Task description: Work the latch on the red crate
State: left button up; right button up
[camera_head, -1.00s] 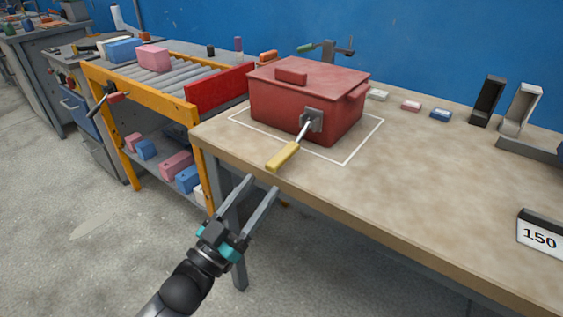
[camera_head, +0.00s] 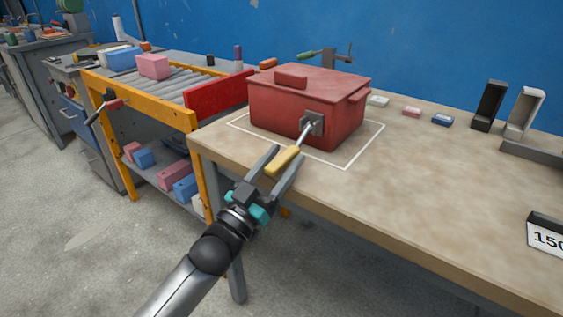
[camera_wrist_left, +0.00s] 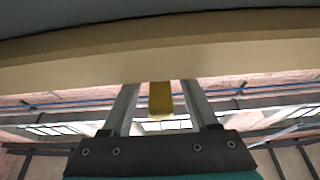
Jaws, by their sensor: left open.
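The red crate (camera_head: 296,108) stands closed on the table, inside a white outlined area. Its latch (camera_head: 313,124) is a grey plate on the front with a metal rod that ends in a yellow handle (camera_head: 283,160). The rod slants down and left toward the table's front edge. My left gripper (camera_head: 284,161) is open, with one finger on each side of the yellow handle. In the left wrist view the yellow handle (camera_wrist_left: 160,100) shows between the two open fingers, with visible gaps on both sides. My right gripper is not in view.
Small blocks (camera_head: 411,112) and two upright holders (camera_head: 489,105) stand toward the back. An orange roller rack (camera_head: 150,100) with a red panel is at the left.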

pick_arm(q)
grip_shut()
dwell(0.4)
dwell(1.0)
